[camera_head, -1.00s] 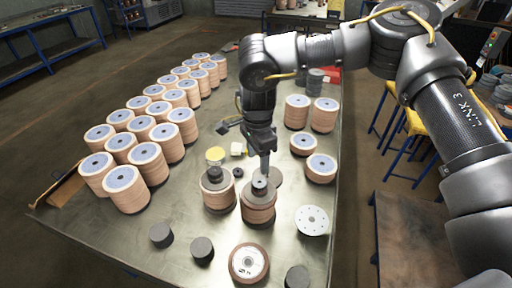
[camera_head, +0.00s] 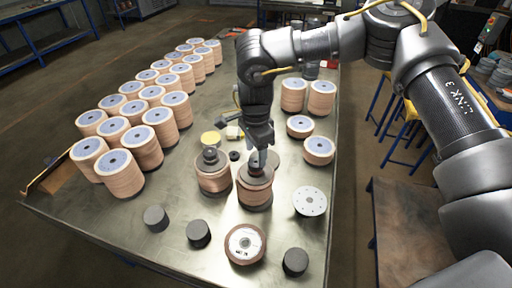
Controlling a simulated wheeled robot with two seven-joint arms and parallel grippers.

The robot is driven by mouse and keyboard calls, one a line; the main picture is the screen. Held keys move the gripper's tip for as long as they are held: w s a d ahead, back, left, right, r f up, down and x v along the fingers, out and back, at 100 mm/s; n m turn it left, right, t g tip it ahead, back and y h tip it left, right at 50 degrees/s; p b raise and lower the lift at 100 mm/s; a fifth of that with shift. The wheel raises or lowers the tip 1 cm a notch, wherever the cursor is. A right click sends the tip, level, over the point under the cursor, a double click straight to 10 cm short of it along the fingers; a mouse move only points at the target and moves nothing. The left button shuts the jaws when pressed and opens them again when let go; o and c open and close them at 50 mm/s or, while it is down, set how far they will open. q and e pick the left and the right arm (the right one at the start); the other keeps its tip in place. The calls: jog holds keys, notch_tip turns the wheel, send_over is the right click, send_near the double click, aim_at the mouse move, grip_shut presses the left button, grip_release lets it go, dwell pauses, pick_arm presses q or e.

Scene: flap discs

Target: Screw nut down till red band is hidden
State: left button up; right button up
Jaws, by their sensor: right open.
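Two clamped stacks of brown flap discs stand near the table's middle: a left stack (camera_head: 213,179) and a right stack (camera_head: 254,190), each with a dark plate on top. A dark grey knob-like nut (camera_head: 210,154) tops the left stack. My right gripper (camera_head: 258,160) points down at the top of the right stack, its open fingers at the grey nut there. The fingers and arm partly cover that nut, and I cannot tell whether they touch it. No red band can be made out on either stack. My left gripper is out of view.
Rows of tan disc stacks (camera_head: 122,174) fill the table's left side. More stacks (camera_head: 321,98) stand at the right. A white holed disc (camera_head: 309,201), a loose flap disc (camera_head: 245,244) and several dark cylinders (camera_head: 198,233) lie in front. A yellow round piece (camera_head: 210,138) lies behind.

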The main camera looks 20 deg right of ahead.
aim_at(256, 163)
notch_tip(256, 163, down, 2)
jog(key=shift+f+b, duration=0.25)
jog(key=shift+b, duration=0.4)
jog(key=shift+f+b, duration=0.3)
jog(key=shift+f, duration=0.3)
jog(key=n, duration=0.4)
jog(key=shift+n, duration=0.4)
jog(key=n, duration=0.4)
